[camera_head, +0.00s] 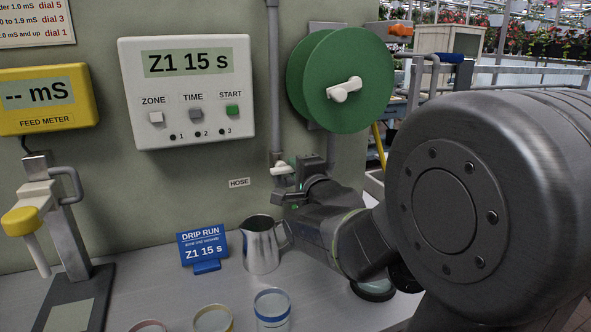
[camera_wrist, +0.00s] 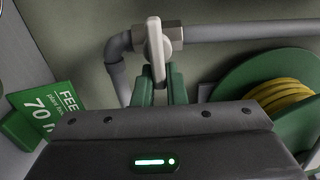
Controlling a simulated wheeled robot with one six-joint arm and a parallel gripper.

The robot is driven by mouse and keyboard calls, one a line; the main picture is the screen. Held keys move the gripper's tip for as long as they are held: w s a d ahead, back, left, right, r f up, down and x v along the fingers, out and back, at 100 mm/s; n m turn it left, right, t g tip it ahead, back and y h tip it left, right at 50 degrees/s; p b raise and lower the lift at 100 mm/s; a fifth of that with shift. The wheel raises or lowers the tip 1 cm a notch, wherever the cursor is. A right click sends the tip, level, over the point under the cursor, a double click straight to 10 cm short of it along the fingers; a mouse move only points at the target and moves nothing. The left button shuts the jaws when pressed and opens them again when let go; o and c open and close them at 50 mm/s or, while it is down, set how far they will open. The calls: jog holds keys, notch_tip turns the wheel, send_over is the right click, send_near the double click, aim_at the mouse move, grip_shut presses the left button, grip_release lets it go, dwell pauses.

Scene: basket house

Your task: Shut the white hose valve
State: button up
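The white hose valve (camera_wrist: 158,42) is on a grey pipe against the wall, in the upper middle of the wrist view. Its flat lever points down toward my gripper. In the head view the valve (camera_head: 282,169) sits low on the upright pipe, above the HOSE label. My gripper (camera_wrist: 160,88) has its two green-tipped fingers close on either side of the lever's lower end, with little or no gap. In the head view my gripper (camera_head: 294,181) is at the valve, and its fingers are partly hidden.
A green hose reel (camera_head: 306,82) hangs above right of the valve. A metal pitcher (camera_head: 261,245) stands on the bench just below, beside a blue DRIP RUN sign (camera_head: 203,249). Several cups stand at the front edge. A control box (camera_head: 187,128) is on the wall.

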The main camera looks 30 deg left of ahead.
jog(key=o, duration=0.4)
jog(key=p+v, duration=0.1)
jog(key=v, duration=1.2)
jog(key=shift+s+d, duration=0.2)
jog(key=shift+d, duration=0.1)
jog(key=b+x, duration=0.1)
jog(key=x, duration=1.3)
jog(key=shift+s+d, duration=0.1)
